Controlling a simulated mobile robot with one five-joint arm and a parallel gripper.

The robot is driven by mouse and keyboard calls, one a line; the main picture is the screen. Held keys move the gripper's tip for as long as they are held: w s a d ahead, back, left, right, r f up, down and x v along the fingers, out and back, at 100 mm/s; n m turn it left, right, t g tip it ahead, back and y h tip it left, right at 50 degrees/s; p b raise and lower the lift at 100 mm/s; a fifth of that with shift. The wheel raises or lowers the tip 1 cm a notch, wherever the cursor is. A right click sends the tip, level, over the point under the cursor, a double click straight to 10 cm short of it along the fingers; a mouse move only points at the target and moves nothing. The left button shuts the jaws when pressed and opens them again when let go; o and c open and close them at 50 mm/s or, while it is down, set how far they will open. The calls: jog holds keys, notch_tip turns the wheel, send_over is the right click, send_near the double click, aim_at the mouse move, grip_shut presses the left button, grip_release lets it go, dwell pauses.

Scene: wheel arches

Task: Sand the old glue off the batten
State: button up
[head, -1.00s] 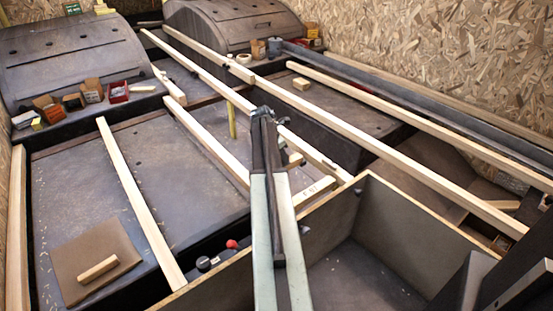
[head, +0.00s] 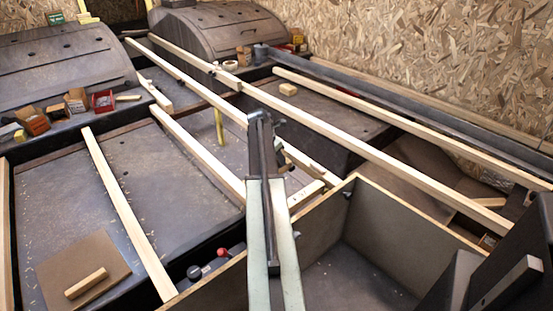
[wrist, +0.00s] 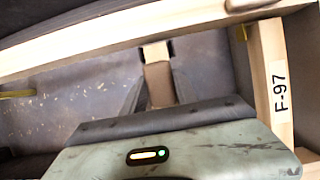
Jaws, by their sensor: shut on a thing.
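Several pale wooden battens span the dark bays; I cannot tell which bears old glue. In the wrist view a long batten (wrist: 110,37) crosses the top. A short piece (wrist: 272,80) labelled F-97 stands at its right; a short piece also shows in the head view (head: 305,195). My gripper (wrist: 158,92) is shut on a brown block (wrist: 159,84), whose far end appears close to the long batten's near edge; I cannot tell whether they touch. In the head view my arm hides the gripper and block.
A brown sheet (head: 105,252) with a wooden block (head: 86,283) lies at lower left. An open-topped box (head: 395,215) stands right of my arm. Wheel arches (head: 215,30) rise at the back, with small cartons (head: 75,100) near the left one. A board wall (head: 430,65) bounds the right.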

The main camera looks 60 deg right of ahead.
jog(key=shift+w+a, duration=0.55)
jog(key=shift+a, duration=1.3)
jog(key=shift+w+a, duration=0.6)
jog(key=shift+a, duration=1.2)
jog(key=shift+w+a, duration=0.55)
jog(key=shift+a, duration=1.3)
notch_tip(320, 180, up, 6)
jog(key=p, duration=0.6)
notch_tip(320, 180, up, 3)
jog(key=p, duration=0.3)
